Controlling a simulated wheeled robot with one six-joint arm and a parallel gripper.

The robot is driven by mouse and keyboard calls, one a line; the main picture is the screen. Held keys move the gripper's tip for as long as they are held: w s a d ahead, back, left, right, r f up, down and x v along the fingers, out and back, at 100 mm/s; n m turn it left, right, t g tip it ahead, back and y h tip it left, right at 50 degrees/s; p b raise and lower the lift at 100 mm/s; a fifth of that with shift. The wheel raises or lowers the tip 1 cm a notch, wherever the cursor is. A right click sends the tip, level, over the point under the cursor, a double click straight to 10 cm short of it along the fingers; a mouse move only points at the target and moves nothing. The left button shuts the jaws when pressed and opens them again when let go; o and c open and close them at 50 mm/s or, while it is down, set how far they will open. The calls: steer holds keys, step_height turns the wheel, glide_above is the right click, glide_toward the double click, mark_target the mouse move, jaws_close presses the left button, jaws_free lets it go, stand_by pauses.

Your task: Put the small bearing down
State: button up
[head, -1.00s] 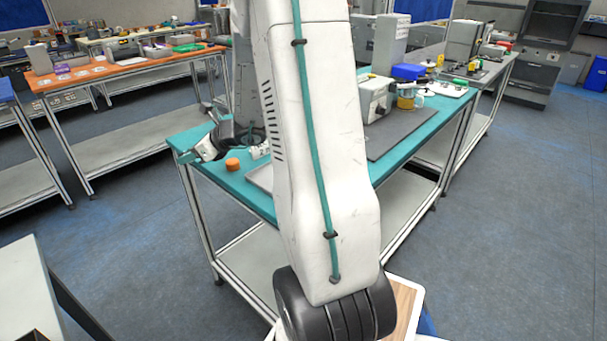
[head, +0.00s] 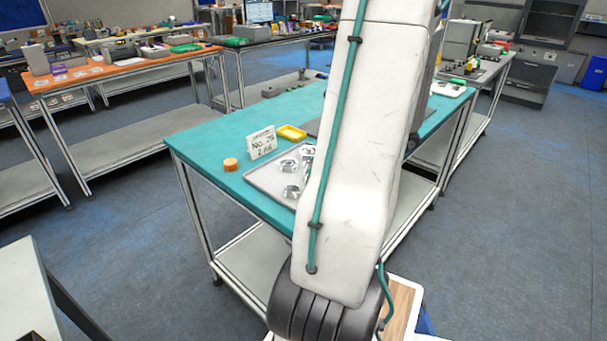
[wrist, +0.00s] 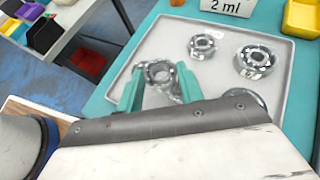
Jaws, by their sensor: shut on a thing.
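My gripper (wrist: 160,85) shows in the wrist view with its two teal fingers shut on a small silver bearing (wrist: 157,71). The bearing is over the grey tray (wrist: 210,87); I cannot tell whether it touches the tray floor. Two other bearings lie in the tray: one at the top middle (wrist: 202,45) and a larger one (wrist: 254,60) to its right. Another bearing (wrist: 259,99) is partly hidden behind my gripper's body. In the head view the tray (head: 262,180) is on the teal table, and my arm hides the gripper.
The table's left part is clear. An orange-topped table (head: 125,66) stands farther left.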

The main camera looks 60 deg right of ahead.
steer(key=shift+s, duration=0.3)
steer(key=w+a, duration=0.1)
steer(key=w, duration=0.4)
steer(key=w+a+f, duration=0.1)
steer(key=w, duration=0.9)
steer(key=shift+w+a+f, duration=0.15)
steer(key=shift+a+f, duration=0.1)
steer(key=shift+a, duration=0.15)
steer(key=shift+w, duration=0.1)
steer(key=shift+f, duration=1.75)
steer(key=shift+f, duration=0.2)
steer(key=o, duration=0.7)
steer(key=shift+o, duration=0.2)
steer(key=shift+r, duration=0.1)
